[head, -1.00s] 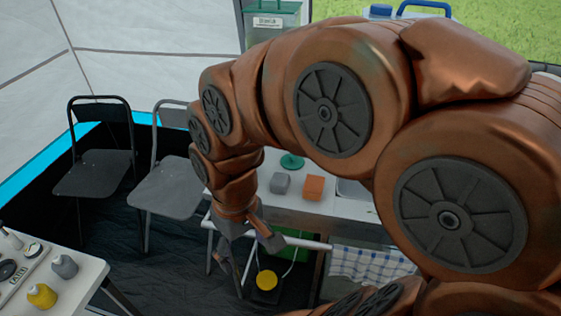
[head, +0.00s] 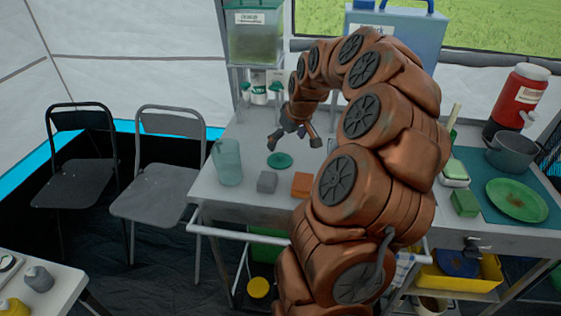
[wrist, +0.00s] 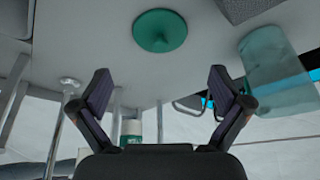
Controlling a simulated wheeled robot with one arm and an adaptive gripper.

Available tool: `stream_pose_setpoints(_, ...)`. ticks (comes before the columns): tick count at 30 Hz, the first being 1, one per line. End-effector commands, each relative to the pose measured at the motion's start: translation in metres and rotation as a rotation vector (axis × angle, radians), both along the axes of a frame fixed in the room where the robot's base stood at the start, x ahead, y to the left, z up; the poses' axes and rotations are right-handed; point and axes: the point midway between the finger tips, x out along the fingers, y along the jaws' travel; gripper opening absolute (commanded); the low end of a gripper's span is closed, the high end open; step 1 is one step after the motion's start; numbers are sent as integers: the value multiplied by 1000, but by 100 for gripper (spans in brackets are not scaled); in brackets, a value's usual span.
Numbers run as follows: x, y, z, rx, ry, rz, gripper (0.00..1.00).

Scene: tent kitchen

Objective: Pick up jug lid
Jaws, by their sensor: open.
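The jug lid, a round green disc with a small raised middle (head: 280,160), lies flat on the table. It also shows at the top centre of the wrist view (wrist: 159,31). The translucent teal jug (head: 227,164) stands upright to the left of the lid and shows at the right of the wrist view (wrist: 272,72). My gripper (head: 293,138) is open and empty, above the table just behind the lid in the head view. In the wrist view the lid appears beyond the gap between the spread fingers (wrist: 160,75), not touching them.
A grey block (head: 267,182) and an orange block (head: 302,186) sit on the table (head: 222,191) in front of the lid. A dispenser (head: 255,38) stands on a rack behind. A green plate (head: 517,200) and a pot (head: 512,151) are at the right.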

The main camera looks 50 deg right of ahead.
Motion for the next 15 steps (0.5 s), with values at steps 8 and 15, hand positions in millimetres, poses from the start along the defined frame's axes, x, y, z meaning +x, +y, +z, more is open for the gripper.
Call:
stream_pose_setpoints(8, 7, -6, -21, -2, -1, -6, 100)
stream_pose_setpoints(15, 13, -5, -34, -1, 1, -6, 100)
